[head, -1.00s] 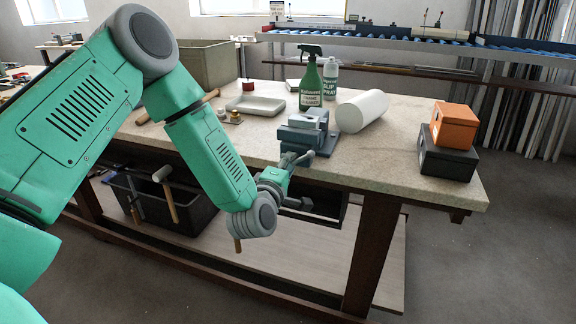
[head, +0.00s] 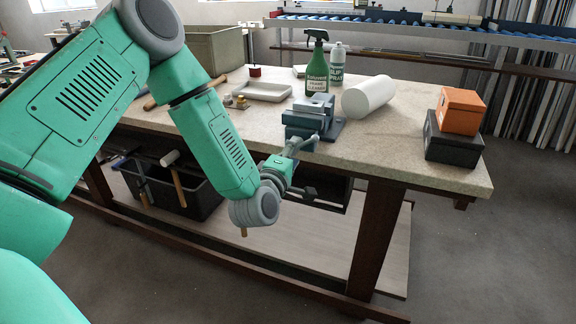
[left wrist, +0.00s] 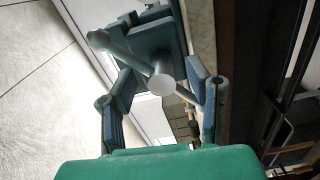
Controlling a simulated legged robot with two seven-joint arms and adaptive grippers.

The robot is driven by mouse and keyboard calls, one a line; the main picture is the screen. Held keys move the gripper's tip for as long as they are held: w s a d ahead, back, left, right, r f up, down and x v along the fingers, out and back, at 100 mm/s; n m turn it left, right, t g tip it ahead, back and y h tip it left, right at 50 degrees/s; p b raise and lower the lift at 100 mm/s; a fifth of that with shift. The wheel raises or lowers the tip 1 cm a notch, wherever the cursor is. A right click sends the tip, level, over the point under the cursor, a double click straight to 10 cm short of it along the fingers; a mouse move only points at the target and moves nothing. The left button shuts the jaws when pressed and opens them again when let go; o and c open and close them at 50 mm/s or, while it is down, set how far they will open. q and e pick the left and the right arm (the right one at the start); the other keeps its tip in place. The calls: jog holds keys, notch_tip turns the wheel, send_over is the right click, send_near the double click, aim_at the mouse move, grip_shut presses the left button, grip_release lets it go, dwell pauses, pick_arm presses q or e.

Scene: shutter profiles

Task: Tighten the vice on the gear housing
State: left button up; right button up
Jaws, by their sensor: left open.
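The blue-grey vice (head: 330,130) stands at the front edge of the workbench (head: 400,150). A light grey block, apparently the gear housing (head: 317,104), sits at its jaws; I cannot tell how firmly it is held. Contact with the handle cannot be made out. My right gripper is not in view.
An orange box (head: 461,110) on a dark box (head: 453,143) is at the right. A pale tray (head: 263,91) lies left. Bench between vice and boxes is clear.

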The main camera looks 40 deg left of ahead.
pick_arm(q)
jog(key=v, duration=1)
jog(key=shift+s+d, duration=0.25)
jog(key=shift+d, duration=0.15)
